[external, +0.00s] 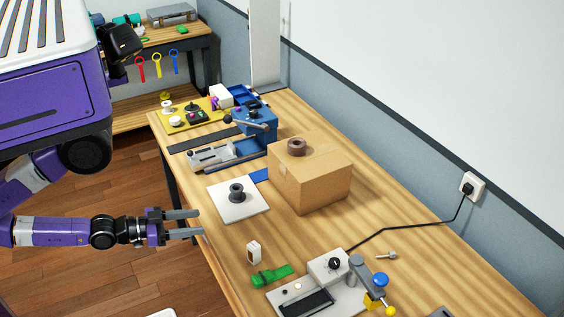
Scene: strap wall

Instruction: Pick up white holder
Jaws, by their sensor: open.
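A small white upright block with a brown face (253,252) stands on the workbench near its front edge; it may be the white holder. A flat white square plate (222,204) with a dark spool-like piece (237,193) on it lies farther back. I cannot tell for certain which one is the holder. My gripper (200,222) is open and empty, its two fingers pointing right at the bench's front edge. It is left of the small block and just in front of the plate, apart from both.
A cardboard box (318,183) with a brown tape roll (297,147) stands behind the plate. A green piece (271,276) and a white device with a black cable (328,267) are nearer. A blue-and-grey vise-like tool (230,153) sits farther back.

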